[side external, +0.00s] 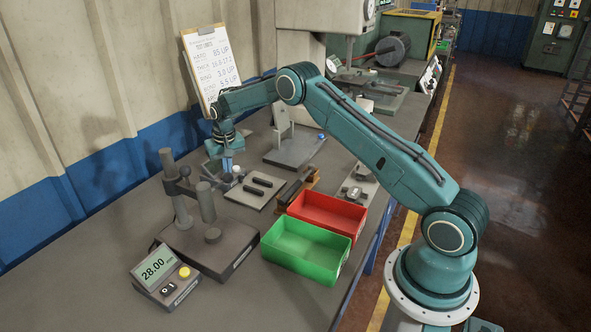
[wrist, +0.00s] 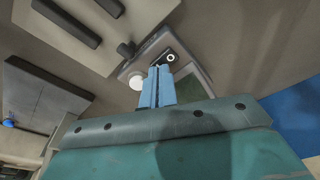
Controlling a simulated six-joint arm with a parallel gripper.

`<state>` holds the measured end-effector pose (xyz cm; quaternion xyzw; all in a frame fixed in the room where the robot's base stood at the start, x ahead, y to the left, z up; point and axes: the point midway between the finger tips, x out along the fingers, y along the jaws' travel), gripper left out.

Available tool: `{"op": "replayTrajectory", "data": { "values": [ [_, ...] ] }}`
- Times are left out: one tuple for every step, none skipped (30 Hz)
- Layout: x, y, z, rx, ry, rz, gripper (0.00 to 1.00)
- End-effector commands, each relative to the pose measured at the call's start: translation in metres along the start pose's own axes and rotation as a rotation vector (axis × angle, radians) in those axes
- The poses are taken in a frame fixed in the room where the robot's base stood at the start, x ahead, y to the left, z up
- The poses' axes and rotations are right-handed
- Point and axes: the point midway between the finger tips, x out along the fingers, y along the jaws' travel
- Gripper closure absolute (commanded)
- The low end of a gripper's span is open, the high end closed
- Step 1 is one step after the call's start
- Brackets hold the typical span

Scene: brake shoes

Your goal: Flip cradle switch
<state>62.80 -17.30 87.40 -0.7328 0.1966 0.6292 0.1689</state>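A small box-shaped unit (wrist: 190,82) lies under my gripper in the wrist view. In the side view my gripper (side external: 228,168) points down over this unit at the back of the bench, which is mostly hidden there.
A plate with two dark bars (side external: 256,189) lies close by. A gauge stand (side external: 185,205), a readout box showing 28.00 (side external: 158,268), a green bin (side external: 300,262) and a red bin (side external: 345,228) stand nearer. A clipboard (side external: 208,62) leans against the wall.

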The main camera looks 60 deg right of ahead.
Motion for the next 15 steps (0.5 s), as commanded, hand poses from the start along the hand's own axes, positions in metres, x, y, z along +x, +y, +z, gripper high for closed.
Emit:
{"op": "replayTrajectory", "data": {
  "values": [
    [0.0018,-0.0004,0.0011,-0.001,-0.003,0.0,1.0],
    [0.0022,-0.0004,0.0012,-0.001,-0.003,0.0,1.0],
    [0.0027,-0.0005,0.0013,-0.002,-0.003,0.0,1.0],
    [0.0031,-0.0005,0.0014,-0.002,-0.003,0.0,1.0],
    [0.0035,-0.0006,0.0016,-0.002,-0.004,0.0,1.0],
    [0.004,-0.0006,0.0017,-0.002,-0.004,0.0,1.0],
    [0.0044,-0.0006,0.0019,-0.002,-0.004,0.0,1.0],
    [0.0049,-0.0006,0.002,-0.002,-0.004,0.0,1.0],
    [0.0055,-0.0006,0.0022,-0.002,-0.005,0.0,1.0],
    [0.0055,-0.0006,0.0022,-0.002,-0.005,0.0,1.0],
    [0.0056,-0.0006,0.0023,-0.002,-0.005,0.0,1.0],
    [0.0055,-0.0006,0.0024,-0.002,-0.006,0.001,1.0],
    [0.0053,-0.0006,0.0025,-0.002,-0.006,0.001,1.0],
    [0.0049,-0.0005,0.0025,-0.002,-0.006,0.001,1.0],
    [0.0039,-0.0005,0.0024,-0.003,-0.006,0.001,1.0]
  ]
}}
